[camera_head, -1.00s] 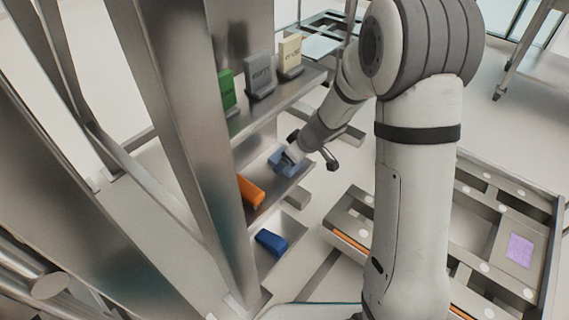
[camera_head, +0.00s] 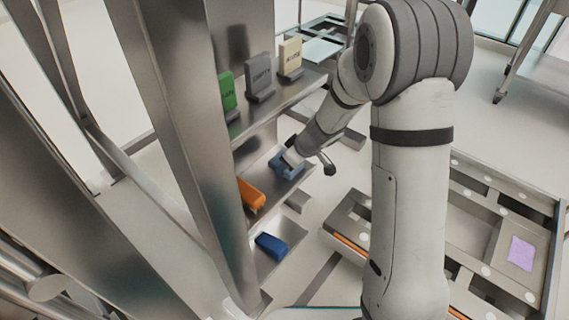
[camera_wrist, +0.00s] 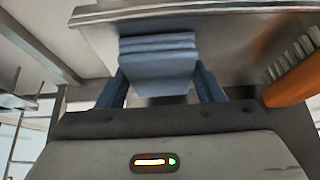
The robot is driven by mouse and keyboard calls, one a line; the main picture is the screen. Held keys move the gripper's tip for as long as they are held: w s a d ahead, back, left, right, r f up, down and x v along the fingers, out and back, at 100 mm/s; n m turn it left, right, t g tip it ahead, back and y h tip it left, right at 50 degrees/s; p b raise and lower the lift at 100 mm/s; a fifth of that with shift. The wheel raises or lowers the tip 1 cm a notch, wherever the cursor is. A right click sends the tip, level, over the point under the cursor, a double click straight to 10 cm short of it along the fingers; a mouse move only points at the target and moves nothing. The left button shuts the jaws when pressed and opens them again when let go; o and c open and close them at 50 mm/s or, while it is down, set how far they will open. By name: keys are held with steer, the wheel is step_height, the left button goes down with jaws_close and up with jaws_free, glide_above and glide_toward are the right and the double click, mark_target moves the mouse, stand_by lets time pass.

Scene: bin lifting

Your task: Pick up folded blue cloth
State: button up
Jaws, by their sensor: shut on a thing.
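The folded blue cloth (camera_wrist: 157,68) shows in the wrist view as a layered light blue stack between the two fingers of my gripper (camera_wrist: 160,88). My gripper is shut on it. In the head view the blue cloth (camera_head: 292,171) is at the middle shelf, and my gripper (camera_head: 290,160) reaches it from above right. My wrist partly hides the cloth there. I cannot tell whether the cloth still touches the shelf.
An orange item (camera_head: 249,195) lies left of the cloth on the same shelf. A dark blue item (camera_head: 271,245) is on the lower shelf. Green (camera_head: 227,91), grey (camera_head: 260,78) and cream (camera_head: 291,57) blocks stand above. A sectioned crate (camera_head: 470,215) with a purple piece (camera_head: 521,252) stands right.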

steer(key=shift+r, duration=0.15)
steer(key=shift+d+r, duration=0.15)
steer(key=shift+r, duration=0.05)
step_height(320, 180, up, 7)
steer(key=p, duration=0.3)
steer(key=shift+s+p, duration=0.1)
steer(key=shift+p, duration=0.2)
steer(key=s+d+b, duration=0.2)
steer(key=s+d, duration=1)
steer(key=d, duration=0.3)
steer(key=shift+d+f+b, duration=0.3)
steer(key=shift+f+b, duration=0.05)
steer(key=shift+b, duration=0.05)
